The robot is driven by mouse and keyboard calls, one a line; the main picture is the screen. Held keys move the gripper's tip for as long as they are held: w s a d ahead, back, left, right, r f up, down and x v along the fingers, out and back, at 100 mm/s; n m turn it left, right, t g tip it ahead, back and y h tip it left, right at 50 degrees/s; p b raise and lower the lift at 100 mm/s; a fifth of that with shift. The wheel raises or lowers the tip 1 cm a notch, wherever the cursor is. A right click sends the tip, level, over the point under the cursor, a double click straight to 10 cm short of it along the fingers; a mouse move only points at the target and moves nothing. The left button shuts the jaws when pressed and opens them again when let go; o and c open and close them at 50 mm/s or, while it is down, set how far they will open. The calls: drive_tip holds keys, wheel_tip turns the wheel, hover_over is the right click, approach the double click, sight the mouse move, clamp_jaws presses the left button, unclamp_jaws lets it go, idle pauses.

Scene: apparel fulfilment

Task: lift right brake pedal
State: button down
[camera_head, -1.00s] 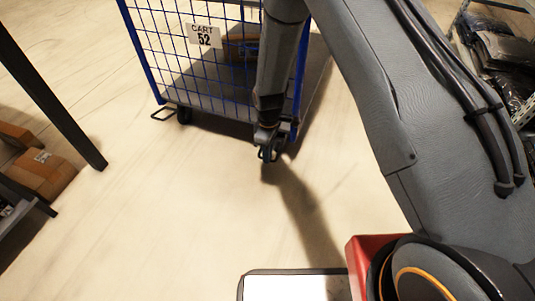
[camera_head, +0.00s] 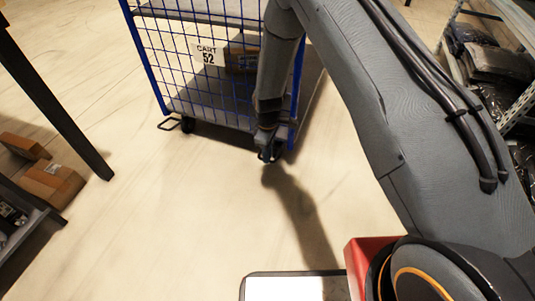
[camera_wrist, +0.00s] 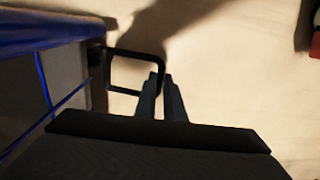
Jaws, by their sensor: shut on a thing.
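The blue wire cart (camera_head: 218,75) with a "CART 52" sign stands ahead. Its right brake pedal shows in the wrist view as a black squared loop (camera_wrist: 130,54) beside the cart's lower corner. My gripper (camera_wrist: 160,82) is shut on the loop's right side, with its two narrow fingers close together. In the head view my gripper (camera_head: 267,152) is low at the cart's front right corner, and my arm hides most of that pedal. The left brake pedal (camera_head: 168,124) sticks out at the front left corner, free of the gripper.
A brown box (camera_head: 238,60) lies inside the cart. A dark table leg (camera_head: 60,105) and brown boxes (camera_head: 52,182) are at left. A rack (camera_head: 490,75) with dark bagged goods stands at right. The pale floor (camera_head: 160,220) in front is clear.

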drive_tip(key=shift+w, duration=0.2)
drive_tip(key=c, duration=1.8)
unclamp_jaws()
drive_tip(key=shift+c, duration=0.2)
drive_tip(key=shift+r, duration=0.1)
wheel_tip(320, 180, up, 8)
drive_tip(key=p, duration=0.2)
drive_tip(key=shift+p, duration=0.4)
drive_tip(key=shift+w, duration=0.1)
